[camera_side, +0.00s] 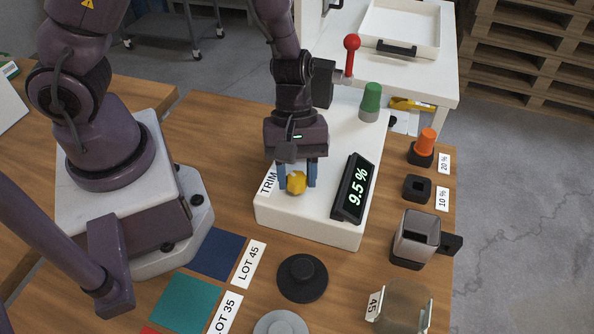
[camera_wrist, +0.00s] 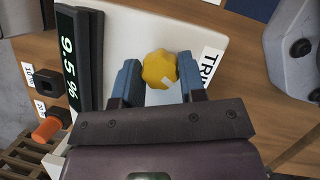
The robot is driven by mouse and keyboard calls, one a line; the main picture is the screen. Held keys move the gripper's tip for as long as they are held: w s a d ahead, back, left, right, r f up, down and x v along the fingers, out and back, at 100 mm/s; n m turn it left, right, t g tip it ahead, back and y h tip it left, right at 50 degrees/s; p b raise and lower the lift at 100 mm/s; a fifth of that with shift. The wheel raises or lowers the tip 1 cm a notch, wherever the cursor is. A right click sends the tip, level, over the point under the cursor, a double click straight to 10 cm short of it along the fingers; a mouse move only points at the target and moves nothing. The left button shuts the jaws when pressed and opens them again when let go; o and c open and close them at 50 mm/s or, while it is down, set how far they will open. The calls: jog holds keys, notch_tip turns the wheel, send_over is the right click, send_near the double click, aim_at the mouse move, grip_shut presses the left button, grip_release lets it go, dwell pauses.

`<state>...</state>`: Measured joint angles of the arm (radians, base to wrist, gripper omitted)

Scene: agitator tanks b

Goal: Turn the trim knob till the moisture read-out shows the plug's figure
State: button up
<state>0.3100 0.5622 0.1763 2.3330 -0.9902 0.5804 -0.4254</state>
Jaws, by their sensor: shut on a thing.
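The yellow trim knob (camera_side: 297,184) sits on the white housing (camera_side: 310,228) beside the TRIM label (camera_side: 268,181). My gripper (camera_side: 297,176) points down with its blue fingers on either side of the knob and is shut on it. The wrist view shows the knob (camera_wrist: 159,68) at the fingertips. The moisture read-out (camera_side: 355,188) shows 9.5 %. It also shows in the wrist view (camera_wrist: 69,60). The orange plug (camera_side: 427,140) stands in the black socket by the 20 % label (camera_side: 444,163). The socket (camera_side: 417,188) by the 10 % label (camera_side: 442,198) is empty.
A green knob (camera_side: 371,98) and a red-balled lever (camera_side: 351,56) stand behind my gripper. A grey cup with a black handle (camera_side: 416,236), a clear container (camera_side: 403,308) and a black lid (camera_side: 302,278) are nearer. Blue (camera_side: 217,254) and teal (camera_side: 184,302) squares lie front left.

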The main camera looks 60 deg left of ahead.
jog(key=shift+n, duration=0.4)
jog(key=o, duration=0.9)
jog(key=v, duration=1.3)
jog(key=shift+s+a, duration=0.15)
jog(key=shift+a, duration=0.05)
